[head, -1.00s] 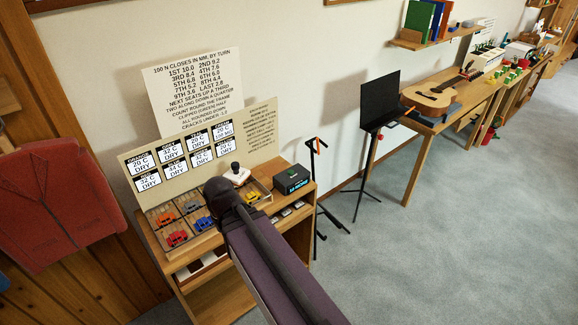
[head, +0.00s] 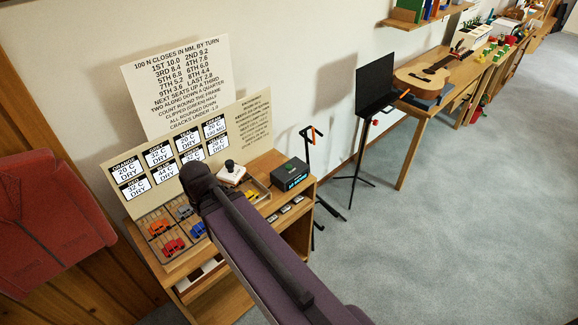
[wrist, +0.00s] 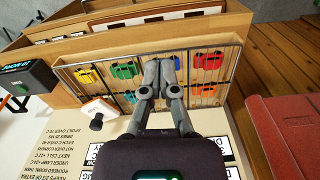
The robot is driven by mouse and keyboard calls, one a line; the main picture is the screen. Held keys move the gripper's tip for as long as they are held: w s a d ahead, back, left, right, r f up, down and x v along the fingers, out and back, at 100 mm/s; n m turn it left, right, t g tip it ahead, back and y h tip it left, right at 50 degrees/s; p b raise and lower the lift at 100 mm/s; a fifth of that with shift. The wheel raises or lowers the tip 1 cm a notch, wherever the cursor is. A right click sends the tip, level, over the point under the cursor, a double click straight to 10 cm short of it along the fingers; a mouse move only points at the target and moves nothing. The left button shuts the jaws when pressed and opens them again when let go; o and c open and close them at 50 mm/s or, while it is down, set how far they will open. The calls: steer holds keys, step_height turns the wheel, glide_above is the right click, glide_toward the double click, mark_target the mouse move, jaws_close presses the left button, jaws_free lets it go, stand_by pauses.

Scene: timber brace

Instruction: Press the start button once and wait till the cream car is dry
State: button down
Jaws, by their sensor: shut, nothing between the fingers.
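A black box (head: 290,175) with lit cyan letters stands at the right end of the shelf top. A green button (wrist: 20,88) shows on it in the wrist view. My gripper (wrist: 161,62) is shut and empty over the wire car rack (wrist: 236,66), apart from the box. Yellow (wrist: 87,76), green (wrist: 124,71), blue (wrist: 168,63), red (wrist: 208,61) and other small cars lie in the rack. I cannot make out the cream car; my gripper covers part of the rack. Cards (head: 215,128) on the board mostly read DRY; the top right one reads differently, too small to be sure.
A white block with a black knob (head: 231,174) stands between the rack and the black box. The lettered board (head: 250,125) rises behind the rack. A black stand (head: 372,100) and open floor are at the right.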

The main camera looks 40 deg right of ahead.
steer(key=shift+a, duration=0.25)
steer(key=m+t+y+b, duration=0.2)
steer(key=m+t+b, duration=0.5)
steer(key=t+b, duration=0.25)
glide_above(289, 167)
steer(key=shift+g, duration=0.25)
step_height(289, 167, down, 4)
steer(key=shift+f, duration=0.15)
steer(key=shift+f+b, duration=0.15)
steer(key=shift+b, duration=0.25)
step_height(289, 167, down, 9)
steer(key=b, duration=0.8)
steer(key=shift+r, duration=0.2)
